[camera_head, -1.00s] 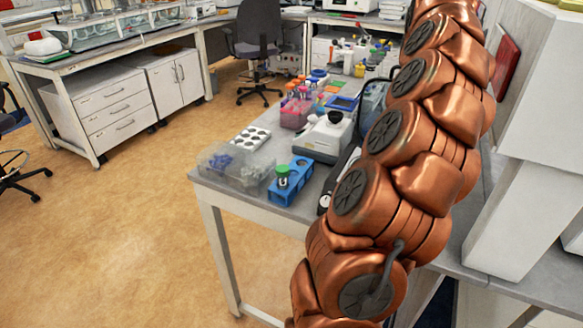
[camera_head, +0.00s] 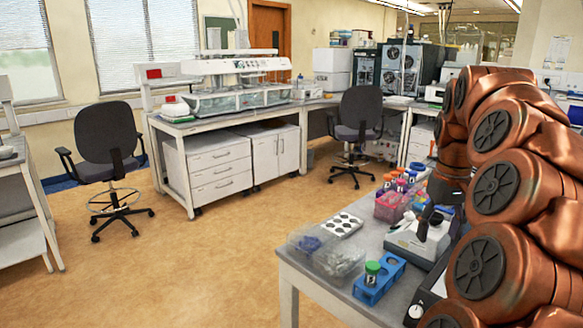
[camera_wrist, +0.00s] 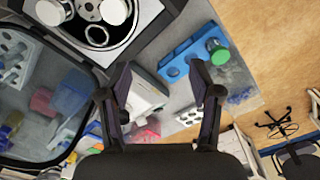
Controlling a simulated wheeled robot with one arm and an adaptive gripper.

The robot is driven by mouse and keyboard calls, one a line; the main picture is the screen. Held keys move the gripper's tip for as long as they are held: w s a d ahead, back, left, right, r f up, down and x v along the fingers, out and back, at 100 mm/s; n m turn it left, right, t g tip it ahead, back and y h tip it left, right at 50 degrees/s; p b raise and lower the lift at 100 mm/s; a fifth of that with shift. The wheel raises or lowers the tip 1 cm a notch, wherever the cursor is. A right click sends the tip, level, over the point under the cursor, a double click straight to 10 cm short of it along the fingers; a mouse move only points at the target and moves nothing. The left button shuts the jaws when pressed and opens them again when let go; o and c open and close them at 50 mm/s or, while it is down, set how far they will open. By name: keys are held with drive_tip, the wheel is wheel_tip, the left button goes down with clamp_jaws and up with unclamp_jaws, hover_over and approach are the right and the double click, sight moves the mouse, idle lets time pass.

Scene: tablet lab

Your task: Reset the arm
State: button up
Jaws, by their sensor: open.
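My copper-coloured arm fills the right side of the head view, folded beside the lab bench (camera_head: 300,262). The blue rack also shows on the bench in the head view (camera_head: 372,288).
The bench holds a clear plastic box (camera_head: 338,262), a white plate with round wells (camera_head: 341,225) and a pink tube rack (camera_head: 392,207). Office chairs (camera_head: 106,140) (camera_head: 360,112) stand beyond. The tan floor (camera_head: 190,265) left of the bench is clear.

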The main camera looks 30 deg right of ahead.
drive_tip(key=w+a+f+n+p, duration=0.1)
drive_tip(key=a+f+n, duration=0.1)
drive_tip(key=a, duration=0.9)
drive_tip(key=a+f+n, duration=0.1)
drive_tip(key=a+n, duration=0.1)
drive_tip(key=a, duration=0.9)
drive_tip(key=s+a+f+g+p, duration=0.2)
drive_tip(key=s+a+f, duration=0.8)
drive_tip(key=s+a, duration=0.3)
drive_tip(key=shift+s+a+n, duration=0.2)
drive_tip(key=shift+s+n, duration=0.2)
drive_tip(key=shift+s, duration=0.1)
